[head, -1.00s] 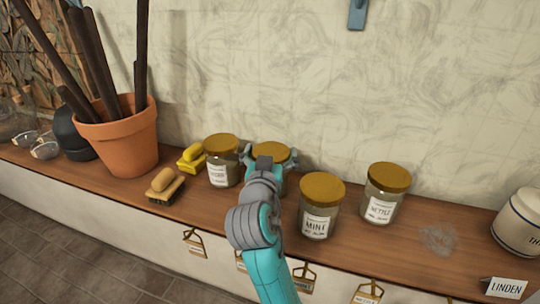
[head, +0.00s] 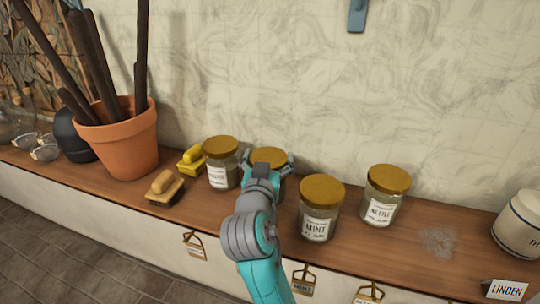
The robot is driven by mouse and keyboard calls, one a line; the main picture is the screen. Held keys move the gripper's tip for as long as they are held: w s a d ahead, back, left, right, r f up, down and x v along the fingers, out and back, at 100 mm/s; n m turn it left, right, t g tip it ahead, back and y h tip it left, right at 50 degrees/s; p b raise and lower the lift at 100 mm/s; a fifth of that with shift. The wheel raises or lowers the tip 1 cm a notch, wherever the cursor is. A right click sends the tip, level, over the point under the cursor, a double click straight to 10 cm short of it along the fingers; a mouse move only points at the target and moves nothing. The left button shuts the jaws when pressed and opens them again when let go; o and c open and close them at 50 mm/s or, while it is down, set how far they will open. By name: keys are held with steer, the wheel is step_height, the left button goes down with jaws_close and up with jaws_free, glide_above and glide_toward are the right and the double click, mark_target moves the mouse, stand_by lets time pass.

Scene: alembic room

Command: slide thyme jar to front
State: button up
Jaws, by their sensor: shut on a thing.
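A glass jar with a gold lid (head: 268,158) stands on the wooden shelf, between a jar on its left and the mint jar (head: 320,207). My gripper (head: 267,162) is around this jar, with a finger on each side, and is shut on it. My wrist hides the jar's front, so its label cannot be read; I cannot tell from the picture that it is thyme. The jar appears to rest on the shelf.
Close left stands another labelled jar (head: 221,163); right stands the nettle jar (head: 385,196). Brushes (head: 165,187) and a terracotta pot (head: 120,143) are farther left. A white crock (head: 521,224) stands at far right. The shelf's front edge is near.

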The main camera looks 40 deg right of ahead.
steer(key=w+a+v, duration=0.1)
steer(key=v, duration=0.5)
steer(key=shift+s, duration=0.25)
stand_by(1.2)
steer(key=shift+a, duration=0.15)
steer(key=o, duration=1.1)
steer(key=shift+o, duration=0.2)
steer(key=v, duration=1.2)
steer(key=shift+r, duration=0.1)
